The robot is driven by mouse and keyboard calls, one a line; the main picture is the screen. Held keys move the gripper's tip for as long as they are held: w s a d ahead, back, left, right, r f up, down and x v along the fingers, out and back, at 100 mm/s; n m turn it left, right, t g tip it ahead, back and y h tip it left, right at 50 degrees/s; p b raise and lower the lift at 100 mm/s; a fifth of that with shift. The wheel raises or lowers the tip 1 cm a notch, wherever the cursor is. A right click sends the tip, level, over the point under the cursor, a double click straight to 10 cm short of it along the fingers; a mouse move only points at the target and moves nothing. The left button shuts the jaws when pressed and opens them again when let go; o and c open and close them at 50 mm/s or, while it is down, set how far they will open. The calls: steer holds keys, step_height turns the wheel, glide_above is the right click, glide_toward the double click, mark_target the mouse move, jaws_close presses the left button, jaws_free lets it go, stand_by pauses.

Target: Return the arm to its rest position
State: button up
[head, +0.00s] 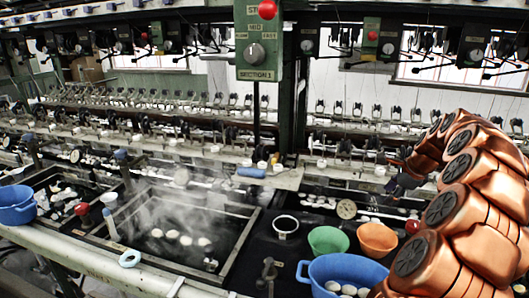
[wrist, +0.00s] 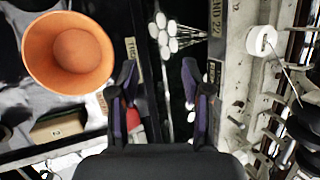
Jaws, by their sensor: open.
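My copper-coloured arm (head: 455,200) rises at the right of the head view and bends forward over the basins. My gripper (wrist: 160,95) is in the lower middle of the wrist view, its dark fingers with purple sides spread apart. Nothing is held between them. A strip of dark basin and a pale label plate show beyond the fingers. In the head view the gripper is small and dark at the end of the arm, partly hidden by it.
An orange bowl (head: 377,240) stands beside a green bowl (head: 328,241) and a blue basin (head: 343,272) of white cocoons, close to my arm. The orange bowl (wrist: 68,50) is left of the fingers. A control box (head: 258,45) hangs above. A steaming basin (head: 180,225) lies left.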

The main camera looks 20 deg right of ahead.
steer(key=s+a+r+n+g+y+p, duration=0.15)
steer(key=a+n, duration=0.55)
steer(key=a, duration=0.9)
steer(key=s+a+r+n+g+y+p, duration=0.1)
steer(key=a+r+n+g+p, duration=0.15)
steer(key=a+n, duration=0.9)
steer(key=s+a+n+g, duration=0.1)
steer(key=s+a, duration=0.9)
steer(key=a, duration=0.4)
steer(key=s+a+f+n+g+h+p, duration=0.1)
steer(key=s+a+n, duration=0.1)
steer(key=s, duration=0.6)
steer(key=s+a+f+n+g+h+p, duration=0.1)
steer(key=s+f+n, duration=0.1)
steer(key=s+n, duration=0.3)
steer(key=s, duration=0.3)
steer(key=shift+a+f+p, duration=0.2)
steer(key=shift+a+p, duration=0.1)
steer(key=shift+a, duration=0.05)
steer(key=shift+h, duration=0.25)
steer(key=shift+c, duration=0.6)
steer(key=shift+d, duration=0.15)
